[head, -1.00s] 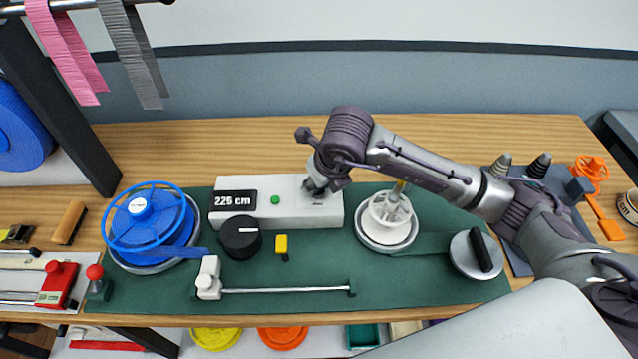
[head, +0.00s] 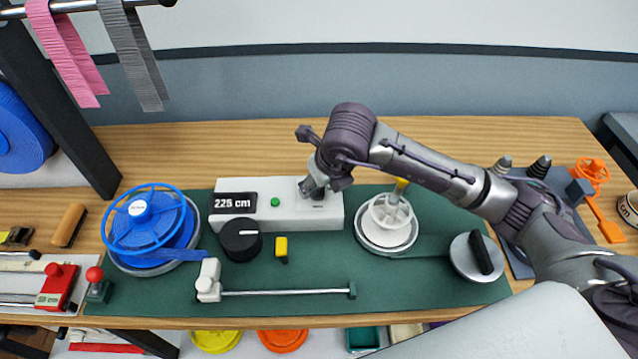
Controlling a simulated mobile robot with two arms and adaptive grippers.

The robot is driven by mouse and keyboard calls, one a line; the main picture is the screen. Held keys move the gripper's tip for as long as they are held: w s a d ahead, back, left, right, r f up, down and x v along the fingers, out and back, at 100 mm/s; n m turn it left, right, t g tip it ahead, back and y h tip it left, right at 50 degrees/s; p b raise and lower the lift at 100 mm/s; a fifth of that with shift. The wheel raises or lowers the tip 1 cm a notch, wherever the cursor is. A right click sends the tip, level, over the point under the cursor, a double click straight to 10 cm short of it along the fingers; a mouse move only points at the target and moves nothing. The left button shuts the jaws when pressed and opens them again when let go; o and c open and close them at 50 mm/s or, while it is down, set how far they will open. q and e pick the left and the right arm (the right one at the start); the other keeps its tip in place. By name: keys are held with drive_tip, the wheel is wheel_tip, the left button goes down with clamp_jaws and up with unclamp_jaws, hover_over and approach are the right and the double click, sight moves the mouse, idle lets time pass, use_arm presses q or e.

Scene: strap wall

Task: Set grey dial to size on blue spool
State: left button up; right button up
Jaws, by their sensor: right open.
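A dark grey, nearly black dial (head: 240,240) with a white mark pointing right sits at the front left of a white box. The box's black display (head: 234,203) reads 225 cm. The blue spool (head: 146,222) stands on a round plate at the left; its white hub label (head: 137,207) is too small to read. My right gripper (head: 313,188) is over the right part of the white box, apart from the dial and spool. It is open, its fingers partly hidden by its own wrist. My left gripper is out of view.
A green button (head: 275,202) is on the white box (head: 325,218). A yellow switch (head: 281,247) and a thin rod (head: 285,292) are in front. A white spool (head: 388,222) and a silver disc with black handle (head: 477,256) are right. The green mat (head: 420,285) has free room.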

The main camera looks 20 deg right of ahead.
drive_tip(key=v, duration=1)
drive_tip(key=shift+s+r, duration=0.25)
drive_tip(key=shift+r, duration=0.05)
